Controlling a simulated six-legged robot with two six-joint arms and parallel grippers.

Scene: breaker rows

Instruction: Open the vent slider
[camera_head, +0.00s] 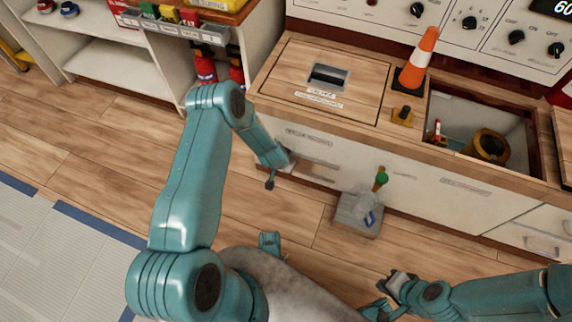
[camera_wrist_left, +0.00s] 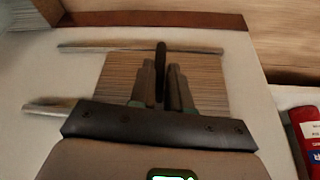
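In the left wrist view a finely slatted vent panel (camera_wrist_left: 204,92) lies on a pale cabinet face. A dark, narrow handle (camera_wrist_left: 161,58) stands up in front of the slats. The two fingers of my left gripper (camera_wrist_left: 161,82) flank this handle closely and look shut on it. In the head view my left gripper (camera_head: 271,172) is low at the white cabinet front, left of its drawers; the vent is hidden there. My right gripper (camera_head: 385,297) is at the bottom, away from the cabinet, its fingers too unclear to judge.
A grey box with a green-topped item (camera_head: 358,213) is on the floor before the cabinet. An orange cone (camera_head: 418,60) stands on the wooden countertop (camera_head: 355,112), beside an open bin (camera_head: 487,146). A red cylinder (camera_wrist_left: 306,135) is right in the wrist view.

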